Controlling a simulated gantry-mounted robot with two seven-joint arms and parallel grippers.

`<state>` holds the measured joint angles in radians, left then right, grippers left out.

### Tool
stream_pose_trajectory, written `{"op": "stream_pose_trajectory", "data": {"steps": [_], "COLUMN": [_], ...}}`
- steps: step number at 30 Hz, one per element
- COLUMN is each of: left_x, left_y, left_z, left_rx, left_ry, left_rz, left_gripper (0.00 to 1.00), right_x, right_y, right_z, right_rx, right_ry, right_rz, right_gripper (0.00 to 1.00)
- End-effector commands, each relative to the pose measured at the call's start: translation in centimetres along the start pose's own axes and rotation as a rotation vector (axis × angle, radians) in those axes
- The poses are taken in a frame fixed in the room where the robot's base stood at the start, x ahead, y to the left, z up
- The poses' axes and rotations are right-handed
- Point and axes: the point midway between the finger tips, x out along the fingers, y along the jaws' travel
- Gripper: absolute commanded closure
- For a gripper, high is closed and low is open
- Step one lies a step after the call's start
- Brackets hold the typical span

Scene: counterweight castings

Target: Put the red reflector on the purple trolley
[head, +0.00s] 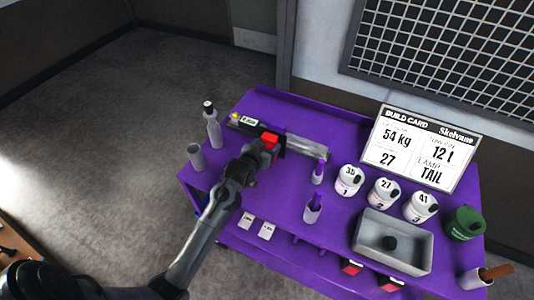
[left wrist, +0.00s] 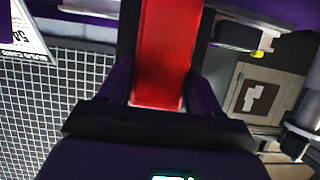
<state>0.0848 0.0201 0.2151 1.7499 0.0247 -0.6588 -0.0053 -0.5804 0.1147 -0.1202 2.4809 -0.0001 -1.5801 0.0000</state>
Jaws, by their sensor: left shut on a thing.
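The red reflector (head: 271,138) shows as a small red block at the end of my left arm, over the back left part of the purple trolley (head: 285,210). My left gripper (head: 262,149) is shut on it. In the left wrist view the red reflector (left wrist: 160,50) is a long red piece between the two dark fingers of the gripper (left wrist: 158,90). I cannot tell whether the reflector touches the trolley top or the grey bar beside it. The gripper hides part of the reflector. My right gripper is not in view.
A grey bar (head: 306,146) lies right of the reflector. A bottle (head: 213,128) and a grey cup (head: 195,157) stand left. Several numbered white pots (head: 383,192), a grey tray (head: 368,258), a green canister (head: 464,224) and a build card (head: 418,150) occupy the right side.

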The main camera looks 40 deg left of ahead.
Motion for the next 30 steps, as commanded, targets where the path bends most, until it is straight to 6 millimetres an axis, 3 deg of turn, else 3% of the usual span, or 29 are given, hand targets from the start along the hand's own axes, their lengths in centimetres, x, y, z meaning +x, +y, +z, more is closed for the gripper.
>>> {"op": "stream_pose_trajectory", "data": {"steps": [10, 24, 25, 30], "left_x": [1.4, 1.6, 1.6, 1.6], "left_y": [0.0, 0.0, 0.0, 0.0], "left_z": [3.3, 3.9, 4.0, 4.0], "left_rx": [0.000, 0.000, 0.000, 0.000], "left_ry": [0.000, 0.002, 0.000, 0.000], "left_rz": [0.000, 0.000, 0.000, 0.000], "left_gripper": [0.74, 0.74, 0.35, 0.11], "right_x": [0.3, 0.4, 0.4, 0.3], "right_y": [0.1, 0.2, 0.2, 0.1], "right_z": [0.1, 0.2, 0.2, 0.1], "right_rx": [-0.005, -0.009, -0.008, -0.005], "right_ry": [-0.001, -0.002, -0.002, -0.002], "right_rz": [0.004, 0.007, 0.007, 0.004], "right_gripper": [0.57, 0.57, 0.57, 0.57]}}
